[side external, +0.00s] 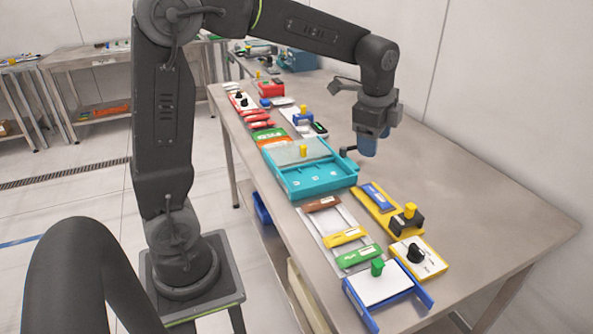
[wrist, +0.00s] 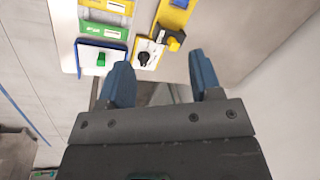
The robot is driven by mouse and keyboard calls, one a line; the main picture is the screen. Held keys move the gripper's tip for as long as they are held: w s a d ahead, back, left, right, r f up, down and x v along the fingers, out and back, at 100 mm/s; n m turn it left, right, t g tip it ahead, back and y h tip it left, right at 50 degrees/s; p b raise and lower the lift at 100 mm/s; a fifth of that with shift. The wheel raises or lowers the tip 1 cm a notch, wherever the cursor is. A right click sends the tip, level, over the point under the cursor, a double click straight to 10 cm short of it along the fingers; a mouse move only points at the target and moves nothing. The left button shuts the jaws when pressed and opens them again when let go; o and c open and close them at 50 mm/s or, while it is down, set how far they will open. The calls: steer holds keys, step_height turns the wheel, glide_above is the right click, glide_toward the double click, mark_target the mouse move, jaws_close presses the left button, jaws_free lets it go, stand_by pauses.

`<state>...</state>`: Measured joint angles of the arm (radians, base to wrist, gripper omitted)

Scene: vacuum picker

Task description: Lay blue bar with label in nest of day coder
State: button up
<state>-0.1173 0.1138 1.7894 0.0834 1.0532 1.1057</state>
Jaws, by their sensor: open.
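A blue bar (side external: 378,196) lies flat in the long yellow fixture (side external: 363,201), which looks like the day coder. The fixture has a black block (side external: 406,222) with a yellow knob at its near end. The bar's label is too small to read. In the wrist view the blue bar (wrist: 181,3) is cut by the top edge, beside the black block (wrist: 174,40). My gripper (side external: 367,147) is in the air above the table, behind the fixture's far end and apart from the bar. Its blue fingers (wrist: 160,64) are apart with nothing between them.
A tray (side external: 322,228) holds brown, yellow and green bars. A teal box (side external: 310,180) stands behind it. A yellow-and-white box with a black knob (side external: 418,258) and a blue-framed white plate (side external: 380,283) are nearer. The table's right side (side external: 490,210) is clear.

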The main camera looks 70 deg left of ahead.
steer(key=s+d+n+t, duration=0.1)
steer(key=s+d+n, duration=0.2)
steer(key=s+n, duration=0.3)
steer(key=s+d+n+t+h, duration=0.1)
steer(key=s+n, duration=0.4)
steer(key=s, duration=0.9)
steer(key=shift+s+d+r+n+t, duration=0.25)
steer(key=shift+d+r+n+t, duration=0.15)
steer(key=shift+d+t, duration=0.5)
